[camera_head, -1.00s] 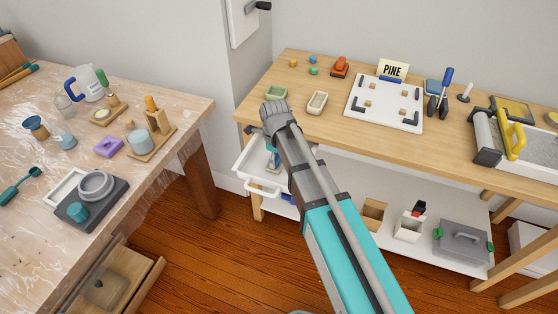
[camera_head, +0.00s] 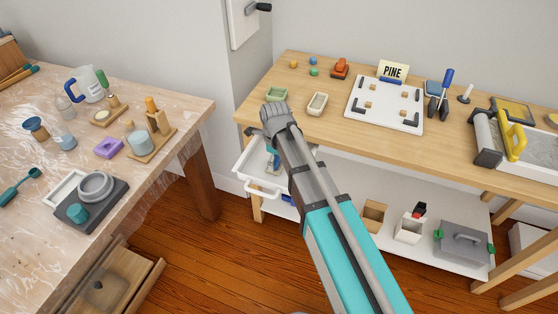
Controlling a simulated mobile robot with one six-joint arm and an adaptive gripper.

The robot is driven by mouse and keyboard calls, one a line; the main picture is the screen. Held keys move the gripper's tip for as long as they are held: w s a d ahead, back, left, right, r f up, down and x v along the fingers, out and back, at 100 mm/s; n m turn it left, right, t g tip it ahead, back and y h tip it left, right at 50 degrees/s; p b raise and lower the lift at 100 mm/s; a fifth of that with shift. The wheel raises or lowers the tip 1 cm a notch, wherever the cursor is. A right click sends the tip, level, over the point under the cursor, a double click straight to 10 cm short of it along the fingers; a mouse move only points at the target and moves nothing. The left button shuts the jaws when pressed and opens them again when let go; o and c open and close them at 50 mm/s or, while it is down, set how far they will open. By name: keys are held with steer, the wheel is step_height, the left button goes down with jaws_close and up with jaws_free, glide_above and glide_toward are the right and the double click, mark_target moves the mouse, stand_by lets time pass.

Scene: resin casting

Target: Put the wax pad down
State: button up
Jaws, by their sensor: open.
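My gripper (camera_head: 276,118) is at the end of my arm, over the front left edge of the right workbench and above the open white drawer (camera_head: 250,180). It is open; its fingertips are mostly hidden by my wrist, and I see nothing held in it. I cannot tell for sure which thing is the wax pad. A yellowish round pad (camera_head: 103,116) on a small wooden board lies on the left table, and a purple block (camera_head: 108,148) lies near it. A teal item (camera_head: 272,158) shows inside the drawer, partly hidden by my arm.
The left table (camera_head: 30,235) is crowded with cups and moulds. A lower shelf carries boxes and a grey case (camera_head: 463,243).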

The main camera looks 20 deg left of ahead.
mark_target(278, 159)
steer(key=shift+r, duration=0.1)
step_height(278, 159, up, 12)
steer(key=p, duration=1.2)
stand_by(0.8)
steer(key=shift+d, duration=0.15)
steer(key=s+d+n, duration=0.2)
steer(key=d+n, duration=0.7)
steer(key=d, duration=0.9)
steer(key=s+d+n, duration=0.3)
steer(key=d+n, duration=0.6)
steer(key=d, duration=1)
steer(key=shift+s+n, duration=0.35)
steer(key=shift+n, duration=0.05)
steer(key=shift+r, duration=0.1)
